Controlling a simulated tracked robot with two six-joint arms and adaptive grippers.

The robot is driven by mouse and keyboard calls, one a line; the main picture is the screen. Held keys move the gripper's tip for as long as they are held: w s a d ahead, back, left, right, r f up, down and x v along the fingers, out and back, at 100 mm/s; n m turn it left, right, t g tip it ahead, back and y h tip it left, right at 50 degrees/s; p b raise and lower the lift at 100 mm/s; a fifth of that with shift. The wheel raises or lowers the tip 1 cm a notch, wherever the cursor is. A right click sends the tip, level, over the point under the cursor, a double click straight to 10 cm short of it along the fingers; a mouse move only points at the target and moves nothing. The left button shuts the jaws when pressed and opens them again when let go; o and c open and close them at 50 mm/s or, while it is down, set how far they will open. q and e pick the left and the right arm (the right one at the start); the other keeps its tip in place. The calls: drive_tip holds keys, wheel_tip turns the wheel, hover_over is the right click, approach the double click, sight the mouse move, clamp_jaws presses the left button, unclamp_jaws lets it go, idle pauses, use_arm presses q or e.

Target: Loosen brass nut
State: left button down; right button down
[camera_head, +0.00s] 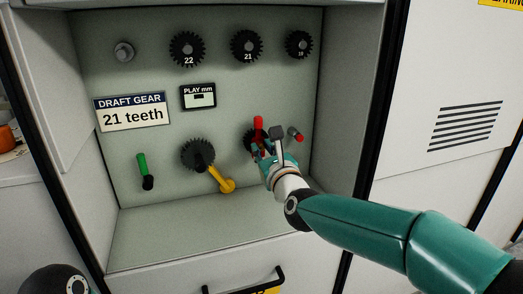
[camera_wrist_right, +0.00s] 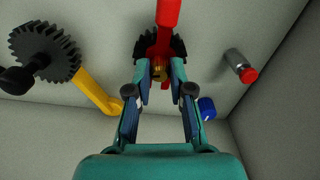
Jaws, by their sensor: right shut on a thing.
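The brass nut (camera_wrist_right: 158,70) shows in the right wrist view between the fingertips of my right gripper (camera_wrist_right: 160,66). The fingers are closed in on it from both sides. A red lever (camera_wrist_right: 168,13) stands just beyond the nut, in front of a dark toothed gear (camera_wrist_right: 178,46). In the head view my right gripper (camera_head: 264,153) is at the panel, just below the red lever (camera_head: 258,124), and it hides the nut there. My left gripper is not in view.
A gear with a yellow handle (camera_head: 220,180) and a green lever (camera_head: 142,165) lie to the left. A red-tipped pin (camera_head: 296,133) is close on the right. Spare gears (camera_head: 187,48) hang above. A sign (camera_head: 132,111) reads 21 teeth. The shelf (camera_head: 200,236) below is bare.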

drive_tip(key=shift+a, duration=0.25)
drive_tip(key=shift+d+f, duration=0.1)
